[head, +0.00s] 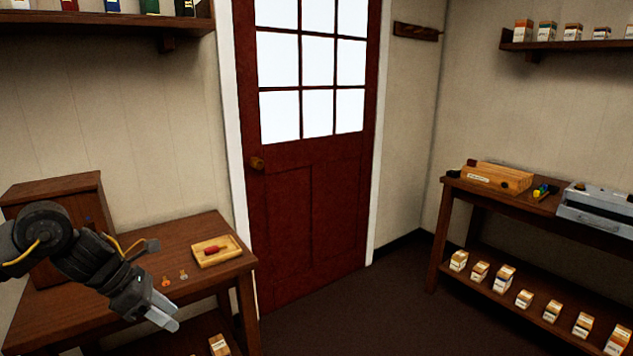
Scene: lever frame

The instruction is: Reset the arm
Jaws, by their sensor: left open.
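My left gripper (165,318) reaches in from the left, pointing down and to the right over the front of the left wooden table (190,232). Its jaws are open, and I see nothing between them. A brown wooden cabinet (60,187) stands at the back left of this table, partly hidden behind my left arm. I cannot make out any signal arm or lever in this view. My right gripper is not in view.
A shallow wooden tray (205,262) holds a red-handled item (212,250); small orange-and-grey pieces (167,282) lie beside it. A red door (310,190) stands beyond. The right bench (535,205) carries a wooden box (497,177) and grey case (595,212). Floor between is clear.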

